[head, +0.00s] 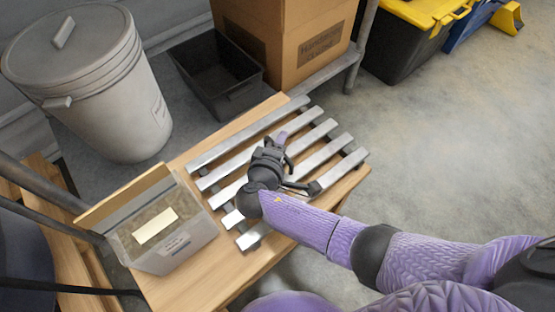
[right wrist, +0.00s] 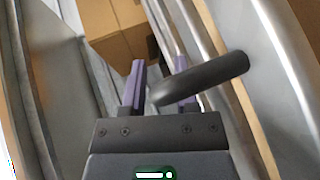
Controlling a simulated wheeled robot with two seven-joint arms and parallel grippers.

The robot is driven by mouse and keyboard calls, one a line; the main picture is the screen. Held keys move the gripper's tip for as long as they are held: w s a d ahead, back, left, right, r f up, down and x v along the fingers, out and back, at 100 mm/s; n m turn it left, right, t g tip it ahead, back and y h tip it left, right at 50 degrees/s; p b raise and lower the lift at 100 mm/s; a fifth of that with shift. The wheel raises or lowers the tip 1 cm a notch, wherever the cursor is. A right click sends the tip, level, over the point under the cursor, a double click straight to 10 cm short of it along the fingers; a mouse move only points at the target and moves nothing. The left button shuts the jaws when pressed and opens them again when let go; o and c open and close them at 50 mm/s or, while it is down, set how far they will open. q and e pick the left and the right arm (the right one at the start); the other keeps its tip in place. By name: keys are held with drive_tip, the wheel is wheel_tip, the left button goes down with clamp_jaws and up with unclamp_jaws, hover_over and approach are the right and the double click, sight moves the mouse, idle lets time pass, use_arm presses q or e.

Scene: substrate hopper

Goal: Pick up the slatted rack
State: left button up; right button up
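The slatted rack (head: 324,150) has several pale grey slats and lies flat on a wooden bench top (head: 165,283). My right gripper (head: 282,142) is over the middle of the rack and hides parts of some slats. In the right wrist view its two purple fingers (right wrist: 160,88) stand apart, with grey slats on either side. A dark round rod (right wrist: 212,74) crosses in front of the right finger, its end near the gap. I see nothing clamped between the fingers. My left gripper is not in view.
A clear-fronted box (head: 178,246) with a pale label stands left of the rack. A lidded grey bin (head: 115,100), a black crate (head: 213,75) and cardboard boxes (head: 290,40) stand behind. A metal post (head: 360,45) rises beyond the bench. The floor on the right is clear.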

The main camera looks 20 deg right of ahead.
clamp_jaws()
idle(1.3)
